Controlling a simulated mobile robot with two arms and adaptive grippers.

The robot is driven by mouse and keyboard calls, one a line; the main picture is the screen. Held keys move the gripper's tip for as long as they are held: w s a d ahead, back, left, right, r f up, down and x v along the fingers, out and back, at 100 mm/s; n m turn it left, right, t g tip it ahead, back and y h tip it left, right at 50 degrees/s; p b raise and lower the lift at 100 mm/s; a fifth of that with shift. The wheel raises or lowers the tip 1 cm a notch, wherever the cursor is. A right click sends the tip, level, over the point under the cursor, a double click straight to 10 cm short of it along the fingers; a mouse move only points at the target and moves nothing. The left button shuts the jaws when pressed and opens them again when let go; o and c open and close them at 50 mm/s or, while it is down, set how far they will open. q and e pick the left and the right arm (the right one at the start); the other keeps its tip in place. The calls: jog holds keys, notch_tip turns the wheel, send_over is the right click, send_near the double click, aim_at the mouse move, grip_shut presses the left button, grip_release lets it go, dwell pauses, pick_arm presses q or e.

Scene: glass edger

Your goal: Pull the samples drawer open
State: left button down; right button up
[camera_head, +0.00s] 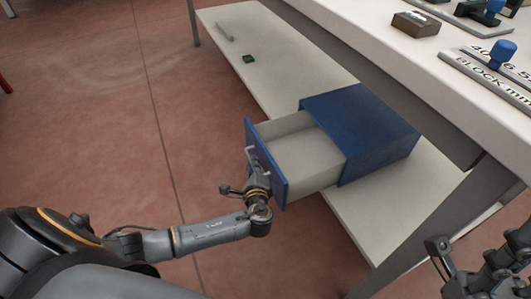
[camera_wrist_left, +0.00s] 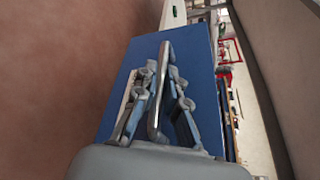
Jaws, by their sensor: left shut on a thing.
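The samples drawer is a pale tray with a blue front (camera_head: 269,170), pulled partly out of its blue housing (camera_head: 375,140) on the lower shelf. The inside that shows looks empty. My left gripper (camera_head: 253,174) is at the drawer front, shut on its metal handle (camera_head: 250,157). In the left wrist view the fingers (camera_wrist_left: 160,95) close around the upright bar handle (camera_wrist_left: 162,85), in front of the blue drawer face (camera_wrist_left: 205,65). My right gripper (camera_head: 440,255) is partly in view at the lower right, away from the drawer; its fingers are not clear.
The lower shelf (camera_head: 235,45) also bears a small green block (camera_head: 248,58) and a grey bar (camera_head: 224,31). The white worktop (camera_head: 390,60) overhangs the housing. A table leg (camera_head: 430,215) stands to the right. Red floor (camera_head: 90,110) lies clear on the left.

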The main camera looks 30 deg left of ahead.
pick_arm(q)
jog(key=shift+s+a, duration=0.5)
jog(key=c, duration=1.7)
grip_release()
jog(key=v, duration=1.2)
jog(key=shift+f, duration=0.1)
